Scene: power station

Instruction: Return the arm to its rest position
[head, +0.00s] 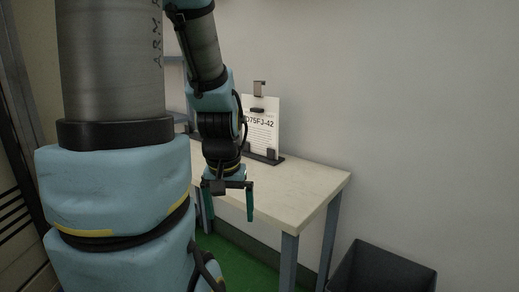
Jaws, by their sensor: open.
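My arm fills the left half of the head view and reaches forward, its forearm bent down. My gripper (228,205) points downward with its two greenish fingers apart. No object shows between them. In the picture it overlaps the front edge of a pale-topped table (305,190); I cannot tell whether it is above the top or in front of it. My arm hides part of the table's left side.
A white sign (262,132) reading "75FJ-42" in part stands in a dark holder at the table's back. A dark bin (380,270) is at the lower right. A plain wall (420,100) is behind. Green floor (240,265) shows below the table.

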